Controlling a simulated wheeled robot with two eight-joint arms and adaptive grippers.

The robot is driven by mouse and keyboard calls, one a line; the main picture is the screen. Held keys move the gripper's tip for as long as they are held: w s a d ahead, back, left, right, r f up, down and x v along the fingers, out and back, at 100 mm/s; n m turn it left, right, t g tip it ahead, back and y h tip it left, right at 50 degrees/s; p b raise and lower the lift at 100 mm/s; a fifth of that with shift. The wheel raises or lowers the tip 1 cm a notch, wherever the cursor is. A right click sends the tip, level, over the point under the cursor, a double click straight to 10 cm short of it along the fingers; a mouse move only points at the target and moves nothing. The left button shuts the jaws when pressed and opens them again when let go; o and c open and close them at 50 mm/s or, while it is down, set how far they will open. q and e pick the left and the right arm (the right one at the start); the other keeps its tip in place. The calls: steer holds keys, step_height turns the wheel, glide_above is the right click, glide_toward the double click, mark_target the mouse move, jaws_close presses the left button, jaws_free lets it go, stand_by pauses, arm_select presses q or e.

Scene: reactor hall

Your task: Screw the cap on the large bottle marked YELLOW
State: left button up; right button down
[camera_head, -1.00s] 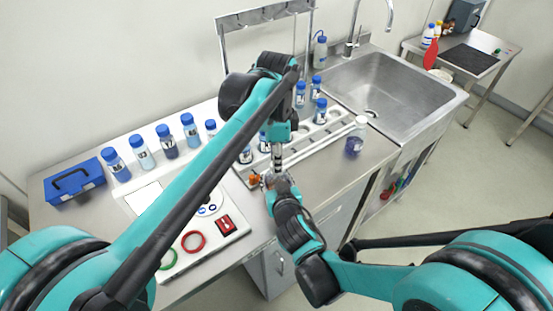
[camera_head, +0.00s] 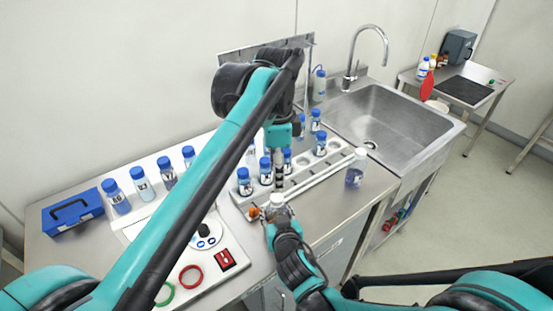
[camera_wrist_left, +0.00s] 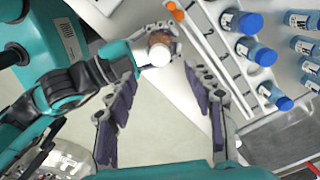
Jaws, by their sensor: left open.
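My right gripper (camera_head: 279,218) is shut around a small clear bottle (camera_head: 277,203) with a round white top, in front of the rack. In the left wrist view, this bottle (camera_wrist_left: 147,48) shows a brownish band below the white top (camera_wrist_left: 160,56); no label is readable. I cannot tell whether the white top is a separate cap. My left gripper (camera_head: 279,184) points down just above the bottle.
A white rack (camera_head: 300,178) holds several blue-capped bottles. A white-topped bottle (camera_head: 355,170) stands right of it. More bottles (camera_head: 142,185), a blue box (camera_head: 73,212) and a panel with red ring (camera_head: 192,276) are left. The sink (camera_head: 385,120) is right. Bare counter (camera_head: 335,212) lies in front.

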mark_target(277, 214)
arm_select(q)
steer(key=shift+r, duration=2.15)
arm_select(e)
steer(key=c, duration=0.7)
jaws_free()
steer(key=shift+v, duration=4.05)
